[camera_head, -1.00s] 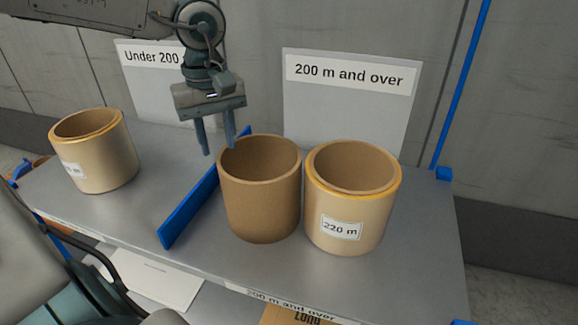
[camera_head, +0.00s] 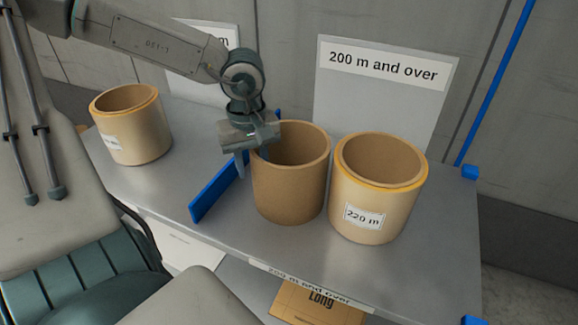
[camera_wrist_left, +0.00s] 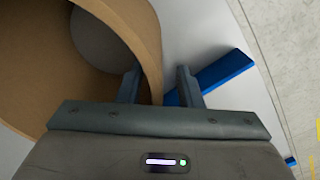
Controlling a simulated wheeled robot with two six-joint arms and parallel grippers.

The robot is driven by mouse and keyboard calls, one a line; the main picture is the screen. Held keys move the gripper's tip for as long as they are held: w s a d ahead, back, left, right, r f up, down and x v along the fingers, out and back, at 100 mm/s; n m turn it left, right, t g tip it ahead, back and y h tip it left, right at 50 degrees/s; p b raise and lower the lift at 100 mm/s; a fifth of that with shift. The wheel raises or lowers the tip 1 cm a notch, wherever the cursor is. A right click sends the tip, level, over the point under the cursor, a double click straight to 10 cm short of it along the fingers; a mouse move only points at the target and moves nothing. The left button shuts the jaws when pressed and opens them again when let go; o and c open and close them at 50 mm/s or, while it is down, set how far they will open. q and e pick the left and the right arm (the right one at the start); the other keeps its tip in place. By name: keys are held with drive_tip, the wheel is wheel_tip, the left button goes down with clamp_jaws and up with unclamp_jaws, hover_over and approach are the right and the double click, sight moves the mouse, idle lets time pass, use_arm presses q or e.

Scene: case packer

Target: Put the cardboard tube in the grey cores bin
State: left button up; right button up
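The plain brown cardboard tube (camera_head: 290,190) stands upright and open-topped on the grey shelf, left of the roll labelled 220 m. My left gripper (camera_head: 258,152) is at the tube's left rim, pointing down. In the left wrist view the tube (camera_wrist_left: 25,75) fills the left side. The left gripper (camera_wrist_left: 160,82) has its fingers apart, one inside the tube and one outside, with the wall between them. A gap shows between the outer finger and the wall. My right gripper is not in view. I see no grey cores bin.
The 220 m roll (camera_head: 372,215) stands close to the tube's right. Another labelled roll (camera_head: 132,130) stands at the far left. A low blue divider (camera_head: 215,195) lies just left of the tube. A "200 m and over" sign (camera_head: 382,95) stands behind.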

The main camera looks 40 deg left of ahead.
use_arm(q)
drive_tip(key=shift+w+f, duration=0.15)
drive_tip(key=shift+f, duration=0.2)
drive_tip(key=shift+c, duration=0.2)
drive_tip(key=shift+r, duration=0.1)
clamp_jaws()
drive_tip(key=shift+r, duration=0.15)
